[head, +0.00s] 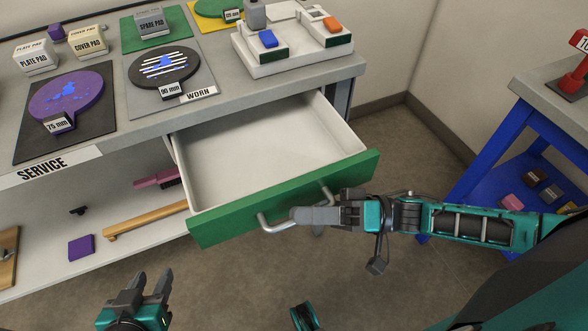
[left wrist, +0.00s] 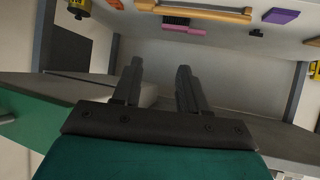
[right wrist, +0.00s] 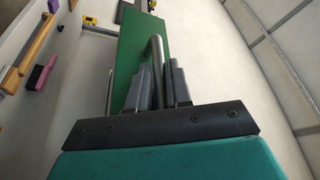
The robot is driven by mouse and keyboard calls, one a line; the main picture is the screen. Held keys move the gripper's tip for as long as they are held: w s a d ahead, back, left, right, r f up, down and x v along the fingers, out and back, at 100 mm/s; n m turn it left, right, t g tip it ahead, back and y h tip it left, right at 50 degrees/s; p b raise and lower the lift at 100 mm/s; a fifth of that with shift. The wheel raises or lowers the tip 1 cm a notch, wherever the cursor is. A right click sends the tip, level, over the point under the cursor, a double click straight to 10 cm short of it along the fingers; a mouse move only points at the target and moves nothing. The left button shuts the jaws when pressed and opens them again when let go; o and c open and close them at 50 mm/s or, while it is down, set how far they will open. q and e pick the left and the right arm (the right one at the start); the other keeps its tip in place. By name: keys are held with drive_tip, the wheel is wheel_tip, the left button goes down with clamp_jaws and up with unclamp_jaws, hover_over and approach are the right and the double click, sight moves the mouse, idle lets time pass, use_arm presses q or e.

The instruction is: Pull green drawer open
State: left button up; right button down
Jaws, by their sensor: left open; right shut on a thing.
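The green drawer front (head: 230,217) stands well out from the grey counter, and the white inside of the drawer (head: 255,155) shows empty. Its bar handle (head: 275,226) runs along the front. My right gripper (head: 318,215) is shut on the handle at the front of the drawer. In the right wrist view the handle (right wrist: 157,62) passes between the fingers (right wrist: 165,85), beside the green front (right wrist: 130,55). My left gripper (head: 150,288) is open and empty, low in front of the lower shelf. Its spread fingers (left wrist: 157,85) also show in the left wrist view.
The counter above holds purple (head: 66,97) and dark (head: 163,68) round pads, and a white tray (head: 295,62) with coloured blocks. The lower shelf holds a wooden bar (head: 145,220) and a purple block (head: 81,248). A blue-legged table (head: 490,150) stands at right. Floor between is clear.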

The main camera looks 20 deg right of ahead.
use_arm(q)
drive_tip(key=shift+s+a+f+p, duration=0.3)
drive_tip(key=shift+s+a+p, duration=0.05)
drive_tip(key=shift+a+p, duration=0.2)
use_arm(e)
drive_tip(key=s, duration=0.3)
drive_tip(key=shift+s+d, duration=0.1)
drive_tip(key=shift+s, duration=0.05)
drive_tip(key=c, duration=1.4)
unclamp_jaws()
use_arm(q)
drive_tip(key=shift+w+d+b, duration=0.2)
drive_tip(key=shift+d+b, duration=0.15)
drive_tip(key=shift+b, duration=0.3)
use_arm(e)
drive_tip(key=v, duration=1.3)
use_arm(q)
drive_tip(key=shift+a+f, duration=0.1)
drive_tip(key=shift+f, duration=0.1)
use_arm(e)
drive_tip(key=shift+r, duration=0.1)
